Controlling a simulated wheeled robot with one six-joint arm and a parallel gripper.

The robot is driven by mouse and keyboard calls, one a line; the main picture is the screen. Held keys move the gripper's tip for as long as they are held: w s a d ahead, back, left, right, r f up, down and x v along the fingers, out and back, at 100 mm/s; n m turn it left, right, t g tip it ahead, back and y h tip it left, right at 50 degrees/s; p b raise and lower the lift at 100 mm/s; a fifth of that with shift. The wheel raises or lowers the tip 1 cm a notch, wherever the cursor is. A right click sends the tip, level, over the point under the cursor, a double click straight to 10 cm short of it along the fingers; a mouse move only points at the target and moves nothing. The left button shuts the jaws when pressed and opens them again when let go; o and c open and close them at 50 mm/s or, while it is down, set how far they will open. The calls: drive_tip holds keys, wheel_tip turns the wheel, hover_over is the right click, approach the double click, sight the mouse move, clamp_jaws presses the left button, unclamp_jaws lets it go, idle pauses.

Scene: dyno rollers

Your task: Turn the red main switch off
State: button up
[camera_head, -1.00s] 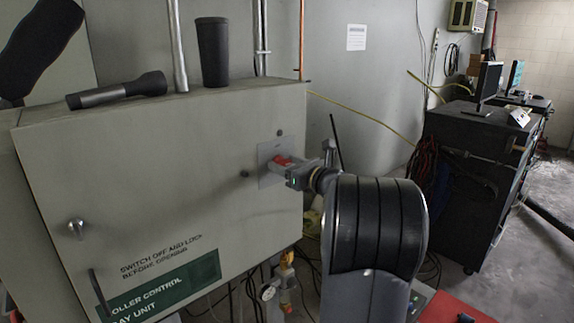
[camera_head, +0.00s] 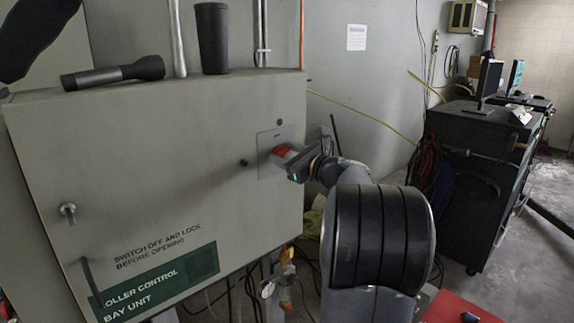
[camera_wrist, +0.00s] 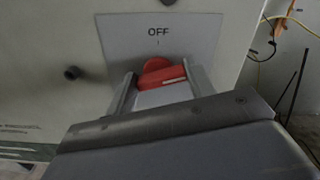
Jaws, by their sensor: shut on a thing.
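The red main switch (camera_wrist: 160,74) is a rotary knob on a grey plate (camera_wrist: 120,40) marked OFF at its top. In the wrist view its red handle lies roughly crosswise, with a pale stripe at its right end. My gripper (camera_wrist: 158,70) has one finger on each side of the handle and is shut on it. In the head view the red switch (camera_head: 287,151) shows just left of my gripper (camera_head: 297,165), on the front of the grey cabinet (camera_head: 130,160). Part of the switch is hidden by the gripper there.
A flashlight (camera_head: 112,74) and a dark tumbler (camera_head: 212,40) stand or lie on the cabinet top. A latch (camera_head: 68,212) and a handle are at the cabinet's left. A black workstation cabinet (camera_head: 470,180) with monitors is at the right. Pipes and cables hang below.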

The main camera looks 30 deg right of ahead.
drive_tip(key=n+b, duration=0.3)
drive_tip(key=b, duration=0.1)
drive_tip(key=shift+a+f+n, duration=0.1)
drive_tip(key=shift+f+n, duration=0.2)
drive_tip(key=shift+n, duration=0.1)
drive_tip(key=n+b, duration=0.3)
drive_tip(key=b, duration=0.1)
drive_tip(key=shift+a+n, duration=0.1)
drive_tip(key=shift+n, duration=0.2)
drive_tip(key=n+b, duration=0.4)
drive_tip(key=shift+a+r+n+b, duration=0.1)
drive_tip(key=shift+n+b, duration=1.1)
drive_tip(key=shift+n, duration=0.5)
drive_tip(key=o, duration=1)
drive_tip(key=shift+r, duration=0.1)
drive_tip(key=shift+s, duration=0.1)
